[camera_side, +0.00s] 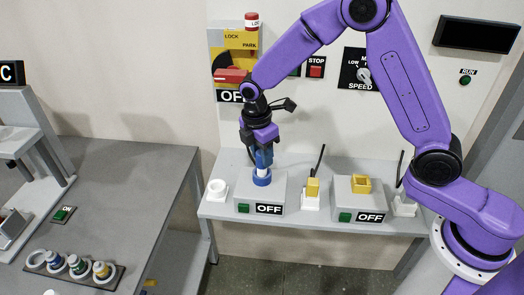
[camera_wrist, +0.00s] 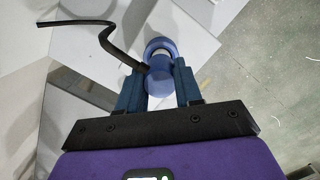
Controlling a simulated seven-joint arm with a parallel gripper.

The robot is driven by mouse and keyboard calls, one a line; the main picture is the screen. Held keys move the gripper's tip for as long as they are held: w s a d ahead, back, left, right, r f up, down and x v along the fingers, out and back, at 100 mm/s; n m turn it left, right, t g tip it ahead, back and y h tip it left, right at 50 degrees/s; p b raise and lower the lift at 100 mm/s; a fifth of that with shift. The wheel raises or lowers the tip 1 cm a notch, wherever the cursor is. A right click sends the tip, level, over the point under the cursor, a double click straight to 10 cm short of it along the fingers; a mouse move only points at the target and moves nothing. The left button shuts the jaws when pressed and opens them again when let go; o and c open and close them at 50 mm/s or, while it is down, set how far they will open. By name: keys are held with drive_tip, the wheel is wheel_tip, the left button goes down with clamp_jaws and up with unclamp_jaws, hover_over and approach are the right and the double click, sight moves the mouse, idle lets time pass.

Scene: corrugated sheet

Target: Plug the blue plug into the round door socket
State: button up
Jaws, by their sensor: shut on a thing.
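My gripper (camera_side: 263,150) points down over the left grey box. Its fingers are shut on the blue plug (camera_wrist: 161,82), which shows between them in the wrist view (camera_wrist: 159,92). The plug is upright, with a pale lower part (camera_side: 262,168) visible beneath the fingers. The round blue socket (camera_side: 262,180) is a ring on the box top, directly below the plug. In the wrist view the ring (camera_wrist: 157,43) shows just beyond the plug, partly hidden by it. I cannot tell whether the plug's tip is inside the ring. A black cable (camera_wrist: 105,40) runs from the plug.
The left box (camera_side: 270,191) shows OFF and a green button. An empty white round holder (camera_side: 217,188) stands to its left. To its right are a yellow plug (camera_side: 313,187) in a white holder and a box with a yellow square socket (camera_side: 361,184). The wall panel stands behind.

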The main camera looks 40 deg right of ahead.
drive_tip(key=shift+f, duration=0.9)
drive_tip(key=o, duration=1.1)
drive_tip(key=shift+o, duration=0.2)
wheel_tip(320, 180, up, 17)
drive_tip(key=a, duration=0.2)
drive_tip(key=shift+r, duration=0.15)
